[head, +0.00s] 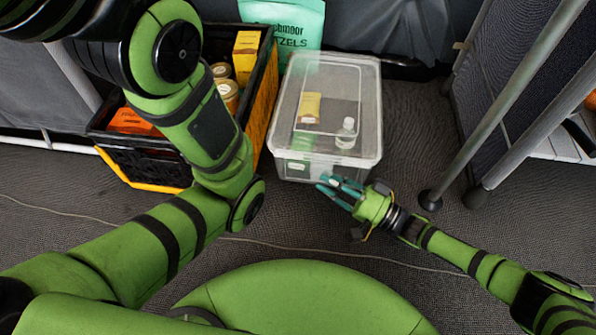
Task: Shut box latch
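A clear plastic box (366,98) with a lid stands on the dark floor, upper middle of the head view. Its lid lies over the top. The latch cannot be made out clearly; my gripper covers part of the box's near side. My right gripper (328,185) has teal fingers, spread with a gap between them. It is at the lower front edge of the box, pointing left. I cannot tell if it touches the box. My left arm rises on the left and leaves at the top left; its gripper is out of view.
A black and orange crate (143,172) with jars and cartons stands left of the box. A green pretzel bag (290,18) is behind the box. Metal legs (500,105) of furniture stand at right. A thin cord (300,248) crosses the floor in front.

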